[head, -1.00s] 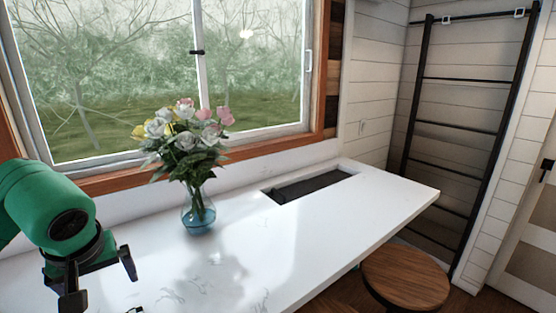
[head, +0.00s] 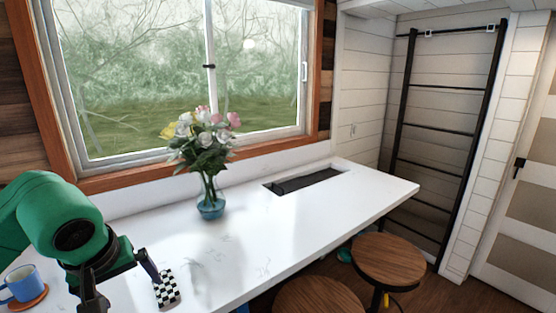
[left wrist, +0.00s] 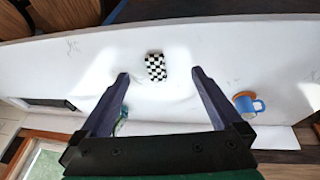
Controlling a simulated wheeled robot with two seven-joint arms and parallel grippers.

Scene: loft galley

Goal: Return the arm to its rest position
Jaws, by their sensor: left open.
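My left gripper (head: 120,285) comes in from the left over the white counter (head: 240,255). It is open and nothing is between its fingers. In the left wrist view the gripper (left wrist: 158,82) also shows spread wide, facing down at the counter. A black-and-white checkered block (head: 166,288) lies on the counter just right of the gripper in the head view. The block also shows in the left wrist view (left wrist: 155,67), past the fingertips and apart from them. My right gripper is not in view.
A blue mug (head: 22,284) stands on an orange-brown coaster (head: 30,300) at the left. A glass vase (head: 210,205) of flowers stands near the window, beyond the gripper. A dark recess (head: 302,181) is at the counter's far end. Wooden stools (head: 388,258) stand at the front edge.

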